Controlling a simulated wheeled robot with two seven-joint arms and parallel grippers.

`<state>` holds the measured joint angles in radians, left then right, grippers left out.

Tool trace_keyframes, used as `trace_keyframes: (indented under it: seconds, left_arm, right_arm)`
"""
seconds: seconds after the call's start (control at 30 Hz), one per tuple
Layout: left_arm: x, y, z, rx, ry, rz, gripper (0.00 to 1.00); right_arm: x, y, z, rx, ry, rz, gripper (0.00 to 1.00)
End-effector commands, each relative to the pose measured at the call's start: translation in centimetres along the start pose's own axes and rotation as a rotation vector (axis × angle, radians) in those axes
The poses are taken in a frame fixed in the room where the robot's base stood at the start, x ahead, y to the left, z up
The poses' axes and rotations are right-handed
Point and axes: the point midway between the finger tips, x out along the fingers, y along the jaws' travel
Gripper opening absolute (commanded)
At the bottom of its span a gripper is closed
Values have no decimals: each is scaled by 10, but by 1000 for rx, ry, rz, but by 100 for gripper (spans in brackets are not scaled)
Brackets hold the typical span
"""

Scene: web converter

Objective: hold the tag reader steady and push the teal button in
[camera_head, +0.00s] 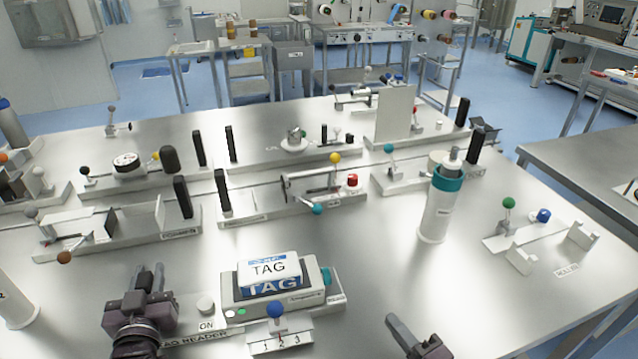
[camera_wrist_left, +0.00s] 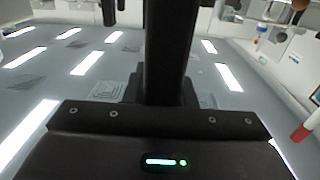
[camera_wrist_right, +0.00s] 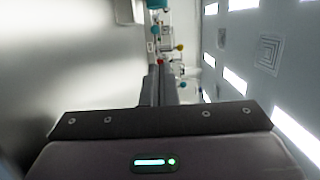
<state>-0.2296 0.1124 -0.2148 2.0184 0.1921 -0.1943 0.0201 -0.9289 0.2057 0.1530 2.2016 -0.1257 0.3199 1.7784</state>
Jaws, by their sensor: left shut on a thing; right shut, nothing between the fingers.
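The tag reader (camera_head: 318,275) is a white box on a plate near the front middle of the bench. A TAG card (camera_head: 268,268) rests tilted on its top. The teal button (camera_head: 327,276) sticks out of its right side. My left gripper (camera_head: 146,276) is left of the box and shut on a dark upright handle (camera_wrist_left: 172,40) at what looks like the plate's left end. The handle is mostly hidden in the head view. My right gripper (camera_head: 392,318) is shut and empty, to the right of and in front of the teal button, apart from it.
A blue-knobbed lever (camera_head: 276,309) with a 1-2-3 scale stands in front of the reader, and a white ON knob (camera_head: 205,305) to its left. A teal-collared white cylinder (camera_head: 437,215) stands behind right. Bench between button and right gripper is clear.

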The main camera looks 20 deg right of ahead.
Motion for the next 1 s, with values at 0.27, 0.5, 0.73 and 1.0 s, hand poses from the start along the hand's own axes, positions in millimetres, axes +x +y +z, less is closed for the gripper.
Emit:
trace_keyframes:
  seconds: [0.27, 0.5, 0.73, 1.0]
  left_arm:
    - [-2, 2, 14, 1, -31, 5, 0]
    - [-2, 2, 14, 1, -31, 4, 0]
    - [-2, 2, 14, 1, -31, 4, 0]
    - [-2, 2, 14, 2, -31, 4, 0]
  right_arm:
    - [-55, 2, -1, 2, 6, 2, 0]
    - [-72, 1, -1, 0, 3, 0, 0]
    - [-74, 1, 0, 0, 0, -1, 0]
    - [-73, 1, 0, 0, 1, 0, 0]
